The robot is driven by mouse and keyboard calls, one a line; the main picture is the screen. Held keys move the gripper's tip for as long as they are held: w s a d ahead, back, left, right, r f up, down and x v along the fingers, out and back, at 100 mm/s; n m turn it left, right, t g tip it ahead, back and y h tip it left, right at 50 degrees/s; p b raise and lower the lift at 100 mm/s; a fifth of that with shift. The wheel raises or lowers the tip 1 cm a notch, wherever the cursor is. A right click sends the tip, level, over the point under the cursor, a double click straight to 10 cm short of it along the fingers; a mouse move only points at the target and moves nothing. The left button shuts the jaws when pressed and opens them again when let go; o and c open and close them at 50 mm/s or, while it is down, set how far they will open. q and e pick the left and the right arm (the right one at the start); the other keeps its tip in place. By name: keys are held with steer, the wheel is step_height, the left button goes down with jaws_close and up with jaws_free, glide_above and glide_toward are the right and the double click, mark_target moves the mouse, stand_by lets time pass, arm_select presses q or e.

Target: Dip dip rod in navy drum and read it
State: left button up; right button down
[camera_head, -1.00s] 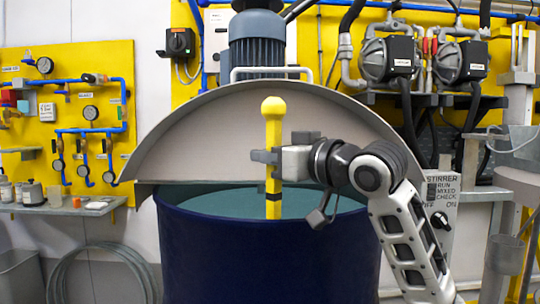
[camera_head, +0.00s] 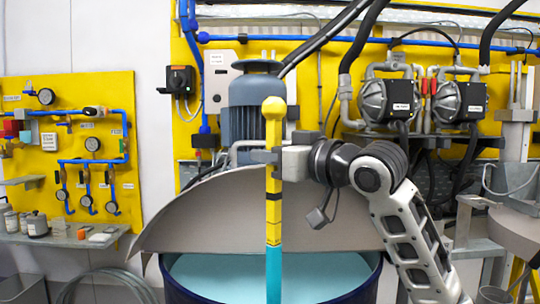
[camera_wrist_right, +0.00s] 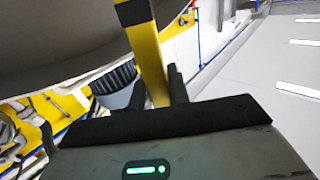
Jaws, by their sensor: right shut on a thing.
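The dip rod (camera_head: 273,210) is yellow with black bands and a round knob on top. It stands upright, and its lower stretch is coated teal, like the liquid (camera_head: 215,275). Its bottom end is below the head view. The navy drum (camera_head: 167,287) shows only its upper part, with the teal liquid inside. My right gripper (camera_head: 272,158) is shut on the rod's upper part, above the drum. The rod also crosses the right wrist view (camera_wrist_right: 148,60) between the fingers. My left gripper is not in view.
A grey half lid (camera_head: 190,225) stands raised behind the rod, with a motor (camera_head: 255,105) behind it. A shelf with small containers (camera_head: 75,235) is at the left. Pumps (camera_head: 390,100) hang at the upper right. A grey funnel-like vessel (camera_head: 515,230) stands at the far right.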

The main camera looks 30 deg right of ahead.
step_height(320, 180, up, 16)
steer(key=shift+r, duration=0.15)
stand_by(0.4)
